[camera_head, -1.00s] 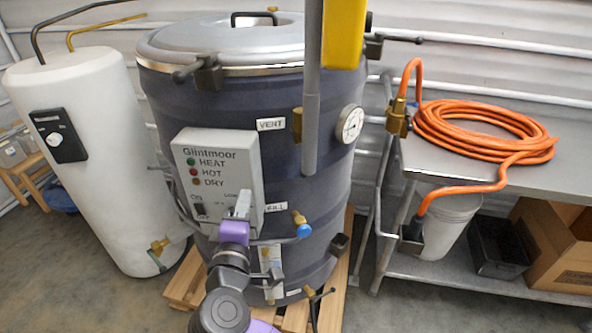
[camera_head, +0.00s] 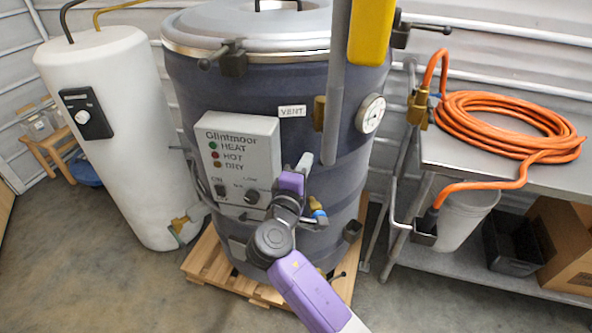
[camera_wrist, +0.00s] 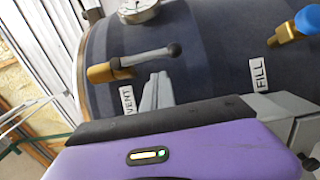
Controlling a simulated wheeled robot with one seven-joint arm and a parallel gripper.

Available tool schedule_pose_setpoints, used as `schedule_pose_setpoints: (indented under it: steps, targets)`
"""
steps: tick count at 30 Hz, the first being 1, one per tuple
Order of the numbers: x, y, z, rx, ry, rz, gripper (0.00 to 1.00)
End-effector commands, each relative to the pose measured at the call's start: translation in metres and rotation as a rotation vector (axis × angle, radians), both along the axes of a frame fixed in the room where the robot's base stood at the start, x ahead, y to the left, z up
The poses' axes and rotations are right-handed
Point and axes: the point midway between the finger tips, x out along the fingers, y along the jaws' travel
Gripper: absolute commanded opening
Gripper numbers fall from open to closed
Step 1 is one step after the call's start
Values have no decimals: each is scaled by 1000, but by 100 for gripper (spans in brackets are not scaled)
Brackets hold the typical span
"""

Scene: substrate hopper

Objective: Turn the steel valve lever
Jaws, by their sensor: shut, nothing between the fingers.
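The steel valve lever (camera_wrist: 150,57) is a dark grey rod with a rounded knob, fixed to a brass valve body (camera_wrist: 103,73) beside the VENT label in the wrist view. In the head view the brass vent valve (camera_head: 319,113) shows on the tank's front right; its lever is hard to make out behind a grey vertical pipe. My gripper (camera_wrist: 158,80) is shut and empty, its grey fingertips just short of the lever in the wrist view. In the head view my gripper (camera_head: 304,162) is right of the control box, below the VENT label. I cannot tell contact.
The dark tank (camera_head: 345,185) stands on a wooden pallet (camera_head: 205,258). A grey pipe with a yellow block (camera_head: 371,30) hangs in front of it. The blue-tipped fill valve (camera_wrist: 308,20) is close by. A steel bench (camera_head: 450,155) with an orange hose (camera_head: 500,120) stands right.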

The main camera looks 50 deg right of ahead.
Motion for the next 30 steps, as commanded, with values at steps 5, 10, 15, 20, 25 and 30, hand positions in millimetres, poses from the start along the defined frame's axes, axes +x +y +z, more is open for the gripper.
schedule_pose_setpoints:
  steps: [5, 10, 15, 20, 25, 30]
  targets:
    - [-8, -17, 1, 0, 1, 0, 0]
    - [-10, -22, 0, 0, 0, 1, 0]
    - [-10, -22, 0, -1, 0, 2, 0]
    - [-10, -22, 0, -1, 1, 2, 0]
    - [-11, -24, -3, -22, 14, 2, 0]
    - [-12, -25, -3, -49, 32, 2, 0]
